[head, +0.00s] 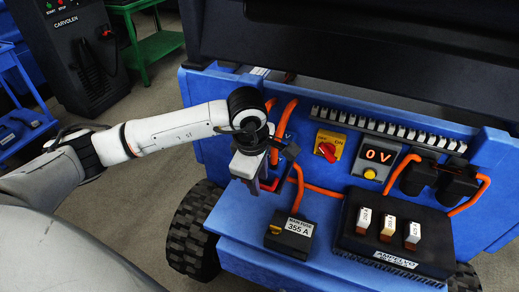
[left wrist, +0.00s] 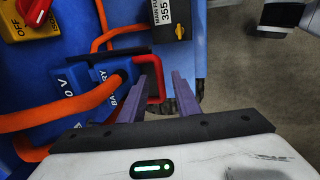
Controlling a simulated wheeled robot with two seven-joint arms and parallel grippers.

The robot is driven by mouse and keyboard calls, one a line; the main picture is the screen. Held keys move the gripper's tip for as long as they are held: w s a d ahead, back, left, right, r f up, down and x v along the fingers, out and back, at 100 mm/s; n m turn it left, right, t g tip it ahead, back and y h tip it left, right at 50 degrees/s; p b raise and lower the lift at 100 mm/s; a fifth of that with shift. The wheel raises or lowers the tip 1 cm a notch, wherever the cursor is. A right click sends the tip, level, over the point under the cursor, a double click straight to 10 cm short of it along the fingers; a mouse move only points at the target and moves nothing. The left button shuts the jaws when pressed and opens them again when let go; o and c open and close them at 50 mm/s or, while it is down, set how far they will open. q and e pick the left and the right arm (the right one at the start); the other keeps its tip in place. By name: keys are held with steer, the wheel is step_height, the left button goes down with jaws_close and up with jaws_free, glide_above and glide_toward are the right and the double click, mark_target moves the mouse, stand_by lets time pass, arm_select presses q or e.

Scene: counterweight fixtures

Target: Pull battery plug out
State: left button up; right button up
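The battery plug (left wrist: 117,82) is a blue block lettered BATTERY in the left wrist view, with a thick orange cable. It sits against a blue socket block (left wrist: 72,80). A red handle (left wrist: 153,99) sticks out from the plug toward my fingers; it also shows in the head view (head: 270,187). My left gripper (left wrist: 170,82) is open, with two purple fingers apart at the handle. One finger overlaps the handle's opening, and the red outer bar shows between the fingers. I cannot tell contact. In the head view the left gripper (head: 262,183) hides most of the plug.
The blue vehicle panel carries a red and yellow rotary switch (head: 328,146), a display reading 0 V (head: 378,156), a main fuse box (head: 290,233) and a black unit (head: 395,238) with several switches. Orange cables run close by. A charger (head: 75,50) stands at the back left.

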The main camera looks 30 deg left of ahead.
arm_select(q)
step_height(320, 180, up, 10)
steer(key=s, duration=0.2)
steer(key=shift+d, duration=0.25)
steer(key=shift+a, duration=0.1)
